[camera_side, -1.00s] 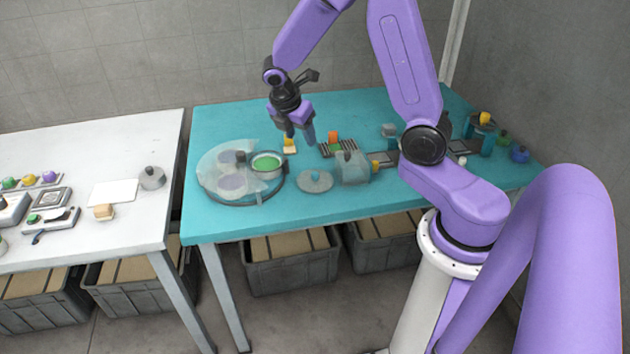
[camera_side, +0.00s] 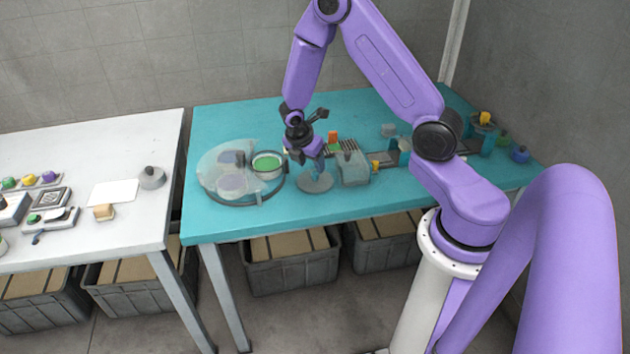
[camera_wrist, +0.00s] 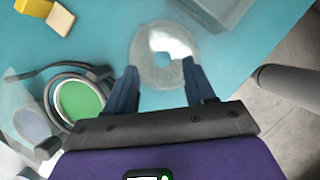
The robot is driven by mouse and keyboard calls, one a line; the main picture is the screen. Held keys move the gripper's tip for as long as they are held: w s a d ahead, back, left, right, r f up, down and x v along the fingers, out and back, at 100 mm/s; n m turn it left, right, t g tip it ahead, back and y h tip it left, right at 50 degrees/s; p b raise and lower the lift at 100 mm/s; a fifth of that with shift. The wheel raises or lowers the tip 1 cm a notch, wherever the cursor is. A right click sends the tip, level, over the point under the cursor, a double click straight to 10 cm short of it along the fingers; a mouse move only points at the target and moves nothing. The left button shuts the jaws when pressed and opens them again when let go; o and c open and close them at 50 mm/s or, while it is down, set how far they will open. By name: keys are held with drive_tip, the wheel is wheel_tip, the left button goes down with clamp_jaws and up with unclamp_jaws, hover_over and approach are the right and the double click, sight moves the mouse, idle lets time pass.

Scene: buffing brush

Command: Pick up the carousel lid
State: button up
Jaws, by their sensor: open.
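The carousel lid, a pale translucent disc (camera_side: 316,185), lies flat on the teal table in front of my gripper's fingers. In the wrist view the lid (camera_wrist: 147,72) shows as a round, clear shape with a bright centre. My gripper (camera_side: 311,170) is low over the lid, pointing down, with its fingers apart. In the wrist view my gripper (camera_wrist: 160,68) has one finger on each side of the lid's near part. Whether the fingers touch the lid cannot be told. The lid's knob is hidden by the gripper in the side view.
The carousel (camera_side: 232,186), with a clear cover and a green-filled cup (camera_side: 267,163), stands left of the lid. A clear grey box (camera_side: 353,168) stands close on the right. The table's front is clear.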

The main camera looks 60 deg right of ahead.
sight(315, 173)
drive_tip(key=shift+x, duration=2.25)
drive_tip(key=shift+s+a, duration=0.1)
drive_tip(key=shift+a, duration=0.05)
clamp_jaws()
